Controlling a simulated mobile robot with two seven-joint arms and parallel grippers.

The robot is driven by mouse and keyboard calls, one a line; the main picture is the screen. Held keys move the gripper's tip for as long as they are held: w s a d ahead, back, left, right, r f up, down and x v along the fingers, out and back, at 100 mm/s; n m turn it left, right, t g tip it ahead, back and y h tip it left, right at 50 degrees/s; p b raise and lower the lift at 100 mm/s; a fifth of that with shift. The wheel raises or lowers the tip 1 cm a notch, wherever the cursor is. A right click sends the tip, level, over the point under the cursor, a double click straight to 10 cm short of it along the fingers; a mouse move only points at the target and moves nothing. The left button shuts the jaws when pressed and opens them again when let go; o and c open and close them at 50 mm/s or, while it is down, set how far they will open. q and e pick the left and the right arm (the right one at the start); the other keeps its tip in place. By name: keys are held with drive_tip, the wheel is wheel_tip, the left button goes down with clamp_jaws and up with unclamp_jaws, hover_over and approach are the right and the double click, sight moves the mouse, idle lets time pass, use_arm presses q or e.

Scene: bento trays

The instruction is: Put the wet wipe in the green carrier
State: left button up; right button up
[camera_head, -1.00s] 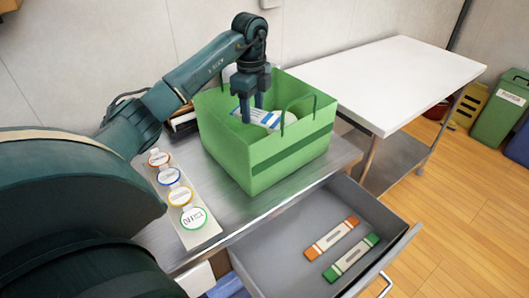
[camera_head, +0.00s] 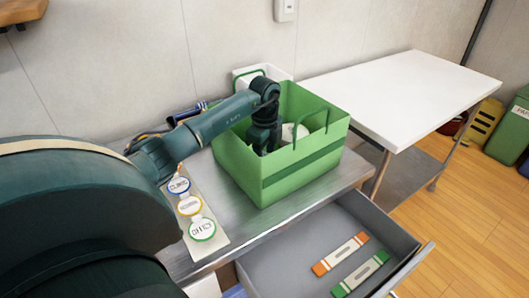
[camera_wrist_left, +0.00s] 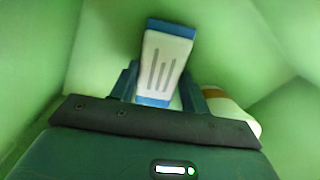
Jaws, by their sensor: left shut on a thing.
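The green carrier (camera_head: 300,178) stands upright on the metal table, with its top open. My left gripper (camera_wrist_left: 158,88) is down inside it, pointing at its bottom. The wet wipe (camera_wrist_left: 162,62), a white and blue packet with grey stripes, is between its fingers, and the gripper is shut on it. In the head view the carrier's front wall hides the packet and the fingertips. I cannot tell whether the packet touches the carrier's floor. My right gripper is not in view.
A white rounded thing (camera_head: 295,132) is also in the carrier, beside my gripper. An open drawer (camera_head: 287,276) in front holds an orange-ended packet (camera_head: 340,253) and a green-ended one (camera_head: 360,273). A white table (camera_head: 400,92) is at right.

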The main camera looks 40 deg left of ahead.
use_arm(q)
drive_tip(key=shift+f, duration=0.1)
drive_tip(key=o, duration=0.6)
drive_tip(key=shift+o, duration=0.2)
wheel_tip(320, 180, up, 12)
drive_tip(key=shift+b, duration=0.4)
